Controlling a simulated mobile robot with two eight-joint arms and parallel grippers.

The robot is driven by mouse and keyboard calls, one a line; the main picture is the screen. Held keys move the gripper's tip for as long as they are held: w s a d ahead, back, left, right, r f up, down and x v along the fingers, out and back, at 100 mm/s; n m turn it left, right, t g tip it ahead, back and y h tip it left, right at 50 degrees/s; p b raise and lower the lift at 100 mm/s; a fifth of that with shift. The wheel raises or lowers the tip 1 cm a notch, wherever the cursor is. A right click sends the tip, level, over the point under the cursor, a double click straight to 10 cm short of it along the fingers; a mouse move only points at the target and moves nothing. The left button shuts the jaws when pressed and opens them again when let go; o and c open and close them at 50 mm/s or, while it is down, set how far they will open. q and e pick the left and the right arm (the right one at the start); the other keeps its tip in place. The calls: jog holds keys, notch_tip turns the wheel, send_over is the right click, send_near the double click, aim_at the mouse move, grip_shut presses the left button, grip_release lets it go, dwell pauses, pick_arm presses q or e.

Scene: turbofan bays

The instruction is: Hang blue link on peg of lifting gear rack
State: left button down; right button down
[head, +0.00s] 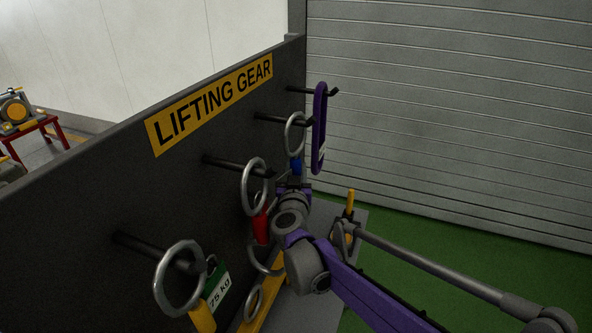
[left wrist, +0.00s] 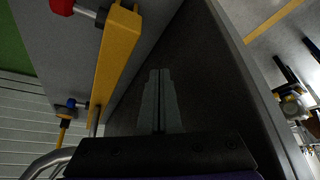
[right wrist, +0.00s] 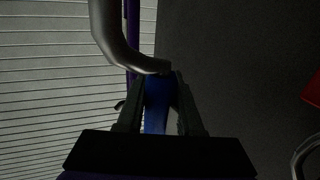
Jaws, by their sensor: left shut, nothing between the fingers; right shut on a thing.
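The lifting gear rack (head: 110,205) is a dark upright panel with a yellow sign and a row of black pegs. My right gripper (head: 295,182) is shut on the blue link (head: 296,167), just below its grey ring (head: 288,134). The ring is at the second peg (head: 270,118) from the far end, whose tip appears to poke through it. In the right wrist view the blue body (right wrist: 157,98) sits between the fingers (right wrist: 158,100), with the grey ring above. My left gripper (left wrist: 159,82) is shut and empty beside the dark panel in its wrist view; the head view does not show it.
A purple link (head: 319,128) hangs on the farthest peg. Nearer pegs hold a ring with a red body (head: 260,222) and a ring with a yellow body (head: 202,316). A green 75 KG tag (head: 219,292) hangs close by. A grey shelf with a yellow bar (left wrist: 112,60) lies below.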

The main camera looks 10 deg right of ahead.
jog(key=shift+c, duration=2.4)
grip_release()
jog(key=s+a+n+y, duration=0.2)
jog(key=s+y, duration=0.1)
jog(key=s, duration=0.5)
jog(key=s+a+n+y, duration=0.2)
jog(key=s+a+y, duration=0.1)
jog(key=s, duration=0.5)
pick_arm(q)
jog(key=shift+w+r+p, duration=0.15)
jog(key=shift+r+p, duration=0.3)
jog(key=shift+r, duration=0.15)
pick_arm(e)
jog(key=s+d+f+g, duration=0.2)
jog(key=s+f+g, duration=0.2)
jog(key=s+f, duration=0.2)
jog(key=s+d+f+g+h, duration=0.1)
jog(key=s+d+f+g, duration=0.2)
jog(key=s+f, duration=0.3)
jog(key=s+d+f+m+g, duration=0.1)
jog(key=s+d+f+g, duration=0.1)
jog(key=s+f+g, duration=0.2)
jog(key=s+f, duration=0.3)
jog(key=s, duration=0.4)
jog(key=shift+d+g, duration=0.25)
jog(key=shift+g, duration=0.15)
